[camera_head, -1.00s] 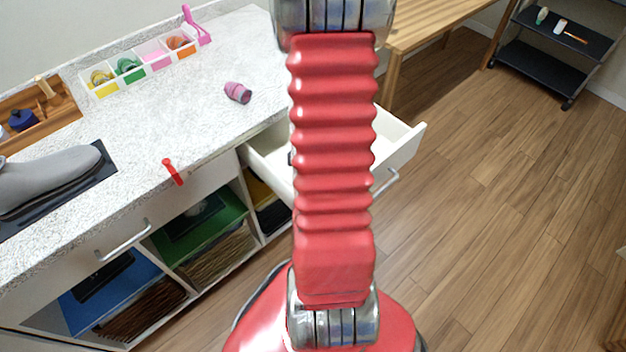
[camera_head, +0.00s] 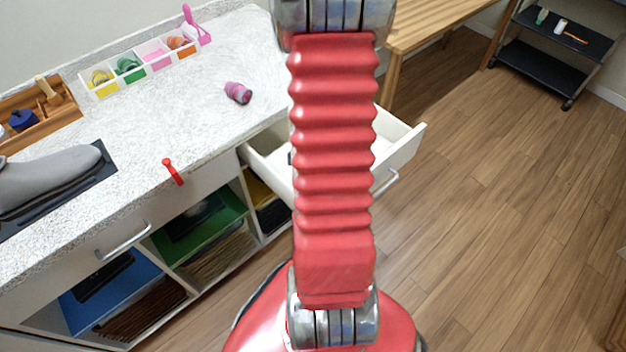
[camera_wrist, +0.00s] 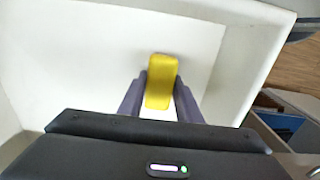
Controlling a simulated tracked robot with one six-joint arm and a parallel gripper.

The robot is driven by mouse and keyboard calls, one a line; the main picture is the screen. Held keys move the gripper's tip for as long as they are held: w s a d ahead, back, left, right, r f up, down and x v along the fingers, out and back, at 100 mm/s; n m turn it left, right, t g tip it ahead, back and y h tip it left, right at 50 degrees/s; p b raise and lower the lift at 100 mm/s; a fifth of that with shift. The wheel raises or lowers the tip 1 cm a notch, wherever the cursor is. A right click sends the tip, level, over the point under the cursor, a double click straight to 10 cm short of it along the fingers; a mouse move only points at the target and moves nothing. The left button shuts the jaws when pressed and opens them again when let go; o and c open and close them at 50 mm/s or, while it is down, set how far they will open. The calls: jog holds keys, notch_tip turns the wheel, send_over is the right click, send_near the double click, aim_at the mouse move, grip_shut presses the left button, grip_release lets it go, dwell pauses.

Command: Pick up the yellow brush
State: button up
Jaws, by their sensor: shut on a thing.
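The yellow brush (camera_wrist: 162,70) shows in the wrist view as a yellow block between the two dark fingers of my gripper (camera_wrist: 160,95). The gripper is shut on it. Behind it is the white inside of the open drawer (camera_wrist: 95,60). I cannot tell whether the brush touches the drawer floor. In the head view my red arm hides the gripper, the brush and part of the open drawer (camera_head: 405,148).
The speckled counter (camera_head: 190,115) holds a tray of coloured compartments (camera_head: 118,90), a pink-grey roll (camera_head: 238,93), a red item (camera_head: 172,171), a wooden tray (camera_head: 60,118) and a grey shoe (camera_head: 50,180). Open floor (camera_head: 500,220) lies to the right; a black cart (camera_head: 550,72) stands far right.

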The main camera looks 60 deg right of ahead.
jog(key=shift+c, duration=0.6)
jog(key=shift+r, duration=0.1)
jog(key=shift+r, duration=0.25)
notch_tip(320, 180, up, 9)
jog(key=shift+r, duration=0.15)
dwell(0.3)
